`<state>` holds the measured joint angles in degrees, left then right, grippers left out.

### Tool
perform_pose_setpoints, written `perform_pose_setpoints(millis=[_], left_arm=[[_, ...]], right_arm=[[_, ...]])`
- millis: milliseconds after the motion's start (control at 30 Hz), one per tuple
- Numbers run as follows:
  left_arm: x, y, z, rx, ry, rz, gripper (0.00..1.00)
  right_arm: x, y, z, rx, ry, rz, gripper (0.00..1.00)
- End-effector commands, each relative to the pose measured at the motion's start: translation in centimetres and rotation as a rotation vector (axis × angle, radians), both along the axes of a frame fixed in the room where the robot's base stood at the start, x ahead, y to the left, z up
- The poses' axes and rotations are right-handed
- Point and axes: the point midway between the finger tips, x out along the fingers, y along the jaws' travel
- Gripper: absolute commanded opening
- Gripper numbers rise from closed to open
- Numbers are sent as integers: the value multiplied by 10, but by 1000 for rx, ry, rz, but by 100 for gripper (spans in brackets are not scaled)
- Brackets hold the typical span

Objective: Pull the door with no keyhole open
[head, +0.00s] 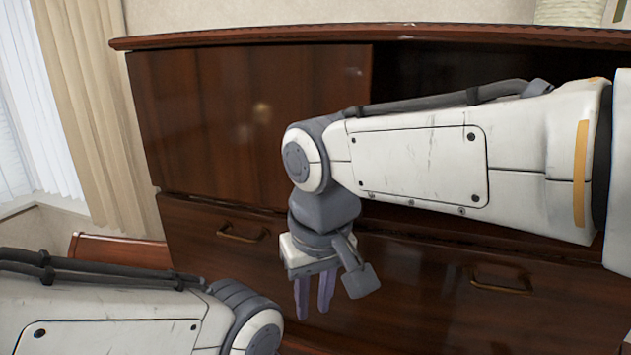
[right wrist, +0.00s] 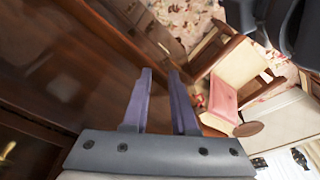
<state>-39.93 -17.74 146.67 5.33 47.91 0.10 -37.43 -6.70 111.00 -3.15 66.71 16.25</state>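A dark reddish-brown wooden cabinet (head: 190,110) fills the middle of the head view. Its upper left door panel (head: 215,90) looks shut and has a blurred bright spot; I cannot tell whether that is a reflection, a knob or a keyhole. Right of it is a dark recess (head: 430,75), partly hidden by my right arm. My right gripper (head: 314,312) is in front of the lower drawers, fingers pointing down, slightly apart and empty. Its fingers also show in the right wrist view (right wrist: 160,72) with a gap between them. My left forearm shows at lower left, but its gripper is out of view.
Two drawers with metal handles, left (head: 242,233) and right (head: 500,285), lie below the doors. A beige curtain (head: 100,110) hangs by the window at left. The right wrist view shows a wooden chair (right wrist: 220,65) and a pink object (right wrist: 224,98).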

Motion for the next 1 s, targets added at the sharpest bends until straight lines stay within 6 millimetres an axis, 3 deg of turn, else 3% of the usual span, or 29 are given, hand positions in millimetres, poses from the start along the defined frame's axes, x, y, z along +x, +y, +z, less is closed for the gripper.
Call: perform_pose_setpoints(millis=[33, 200, 333, 500, 667, 1000], left_arm=[[0, 0, 7, 0, 0, 0, 50], [0, 0, 16, 0, 0, 1, 50], [0, 0, 21, 0, 0, 1, 50], [0, 0, 24, 0, 0, 1, 50], [0, 0, 23, 0, 0, 1, 50], [0, 0, 21, 0, 0, 1, 50]], right_arm=[[21, 6, 30, 2, -31, -50, 26], [71, 11, 112, 6, -124, -246, 26], [94, 8, 157, 19, -178, -376, 26], [106, 3, 188, 32, -217, -479, 26], [111, 2, 188, 35, -225, -505, 26], [132, -1, 134, 34, -224, -504, 26]])
